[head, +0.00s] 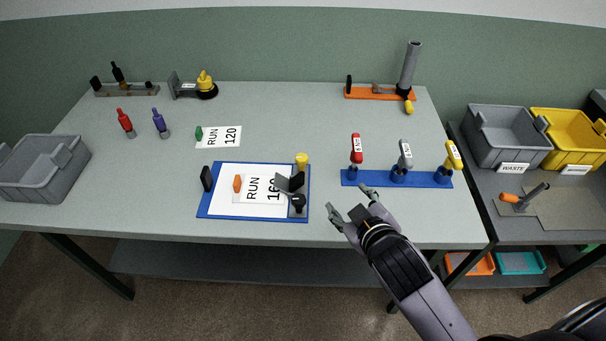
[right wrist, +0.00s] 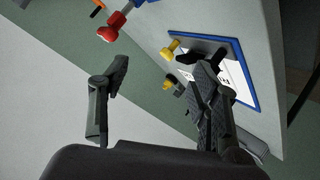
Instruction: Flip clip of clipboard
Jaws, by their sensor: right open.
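The blue clipboard (head: 215,212) lies on the table with white paper and a "RUN 160" card (head: 252,187) on it. The dark grey clip (head: 290,183) is at its right edge, between a yellow knob (head: 301,160) and a black round part (head: 298,201). The clip partly covers the card's number. My right gripper (head: 350,208) is open and empty, right of the clipboard and apart from it. In the right wrist view my right gripper (right wrist: 158,85) has its fingers spread; the clipboard (right wrist: 240,45) and yellow knob (right wrist: 172,47) show beyond, partly hidden. My left gripper is not in view.
A blue rack (head: 372,180) with red, grey and yellow-headed tools stands just beyond my right gripper. A "RUN 120" card (head: 220,136) lies behind. Grey bin (head: 45,165) stands left.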

